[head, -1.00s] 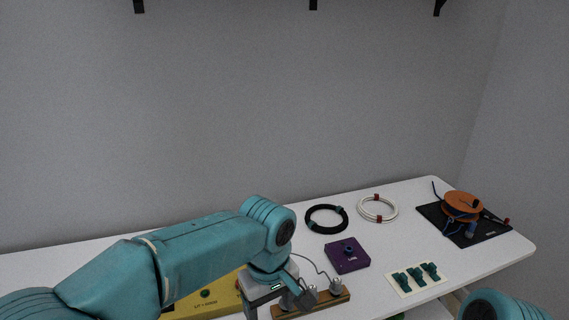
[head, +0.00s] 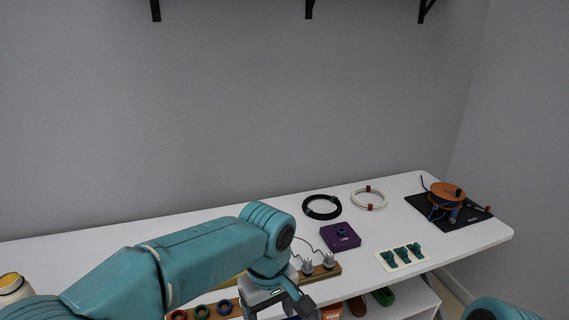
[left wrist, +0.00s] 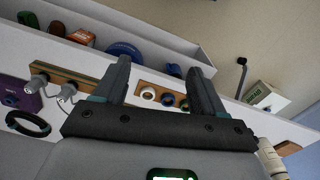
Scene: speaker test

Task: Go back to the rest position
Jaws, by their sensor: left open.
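My left arm reaches in from the left in the head view, bent down at the wrist over the table's front edge. My left gripper (head: 280,306) is in front of the white table (head: 400,211). In the left wrist view the two fingers of the left gripper (left wrist: 162,76) stand wide apart with nothing held between them. In the head view part of the left gripper is cut off by the lower edge. Only a rounded teal part of my right arm shows at the bottom right; its gripper is out of the frame.
On the table are a wooden strip with grey plugs (head: 321,270), a purple box (head: 340,237), a black cable ring (head: 322,207), a white ring (head: 369,199), a card with teal connectors (head: 402,257) and an orange spool (head: 446,194). A shelf below holds several items.

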